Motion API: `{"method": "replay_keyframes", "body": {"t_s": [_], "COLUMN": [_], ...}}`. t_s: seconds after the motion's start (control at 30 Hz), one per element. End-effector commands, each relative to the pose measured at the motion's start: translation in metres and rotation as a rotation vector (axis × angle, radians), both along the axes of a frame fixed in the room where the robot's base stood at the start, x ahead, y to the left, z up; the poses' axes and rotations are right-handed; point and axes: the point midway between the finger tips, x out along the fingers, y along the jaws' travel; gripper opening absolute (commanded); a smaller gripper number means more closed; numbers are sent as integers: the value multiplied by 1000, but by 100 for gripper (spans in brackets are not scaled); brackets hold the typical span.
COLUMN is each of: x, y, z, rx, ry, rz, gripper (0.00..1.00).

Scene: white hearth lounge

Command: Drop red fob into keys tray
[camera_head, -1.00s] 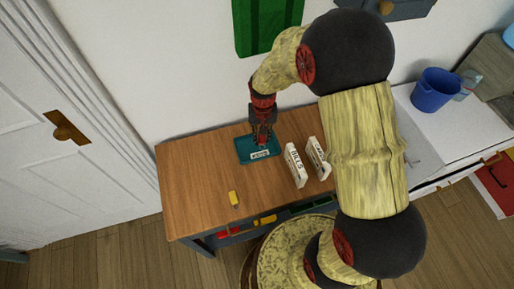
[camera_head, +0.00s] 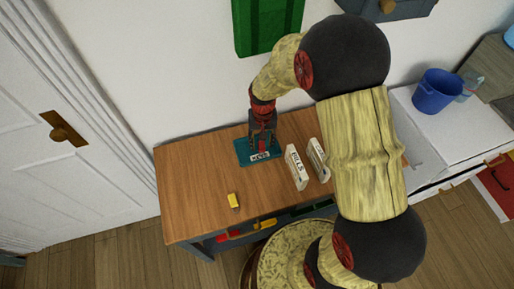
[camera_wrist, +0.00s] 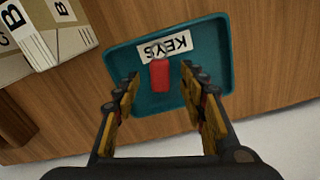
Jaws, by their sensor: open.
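The keys tray (camera_head: 243,158) is a teal, shallow tray with a white KEYS label, on the wooden table near the wall. It also shows in the wrist view (camera_wrist: 125,58). The red fob (camera_wrist: 160,76) lies within the tray's outline in the wrist view, beside the label and between my fingers, apart from both. My gripper (camera_wrist: 159,84) is open over the tray.
Two white holders, one marked BILLS (camera_head: 297,167), stand right of the tray. A yellow item (camera_head: 233,201) lies at the table's front left. The wooden tabletop (camera_head: 190,180) is clear on the left. Coloured items sit on a lower shelf. A blue bucket (camera_head: 436,91) stands on the white surface at right.

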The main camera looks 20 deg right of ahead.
Motion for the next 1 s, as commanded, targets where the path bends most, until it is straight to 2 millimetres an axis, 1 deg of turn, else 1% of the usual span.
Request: {"method": "replay_keyframes", "body": {"t_s": [0.2, 0.33, 0.47, 0.7, 0.8, 0.9, 1.0], "x": [0, 1, 1, 1, 1, 1, 0], "y": [0, 0, 0, 0, 0, 0, 0], "z": [1, 11, 32, 81, 98, 110, 116], "rx": [0, 0, 0, 0, 0, -1, 0], "ry": [0, -3, -4, -3, -3, -2, 0], "rz": [0, 0, 0, 0, 0, 0, 0], "gripper": [42, 42, 42, 42, 42, 42, 42]}}
